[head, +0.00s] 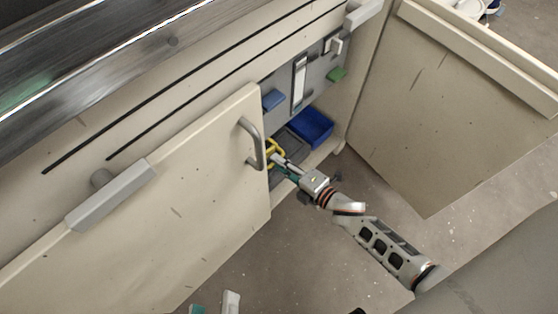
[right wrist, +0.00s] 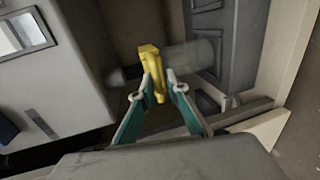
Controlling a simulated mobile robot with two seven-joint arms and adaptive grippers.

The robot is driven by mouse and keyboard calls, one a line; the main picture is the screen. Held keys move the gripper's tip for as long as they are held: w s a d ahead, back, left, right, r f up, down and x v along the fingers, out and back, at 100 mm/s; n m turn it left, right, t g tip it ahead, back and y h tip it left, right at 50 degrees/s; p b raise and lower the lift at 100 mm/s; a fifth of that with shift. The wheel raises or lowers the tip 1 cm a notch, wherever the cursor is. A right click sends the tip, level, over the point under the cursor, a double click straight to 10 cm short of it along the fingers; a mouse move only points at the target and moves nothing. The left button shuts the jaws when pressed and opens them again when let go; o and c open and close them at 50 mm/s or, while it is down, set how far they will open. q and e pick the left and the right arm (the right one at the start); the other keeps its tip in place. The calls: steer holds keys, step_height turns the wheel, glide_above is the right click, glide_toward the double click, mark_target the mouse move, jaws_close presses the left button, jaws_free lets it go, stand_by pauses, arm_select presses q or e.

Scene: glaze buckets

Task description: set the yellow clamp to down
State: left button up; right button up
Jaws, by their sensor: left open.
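The yellow clamp (head: 273,151) is inside the open cabinet under the counter, partly hidden by the cabinet door edge and my right gripper. In the right wrist view the yellow clamp (right wrist: 153,70) stands in front of a grey horizontal cylinder, its lower part between my fingers. My right gripper (head: 284,164) reaches into the cabinet; its teal fingers (right wrist: 158,84) close in on both sides of the clamp and appear to touch it. My left gripper (head: 214,305) is at the bottom edge of the head view, its two fingertips apart and empty, away from the clamp.
A cream door (head: 165,215) with a grey handle stands left of the opening. Another open door panel (head: 445,110) is at the right. The floor below is mostly clear.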

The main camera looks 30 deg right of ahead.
stand_by(0.3)
steer(key=v, duration=1.2)
steer(key=shift+f, duration=0.15)
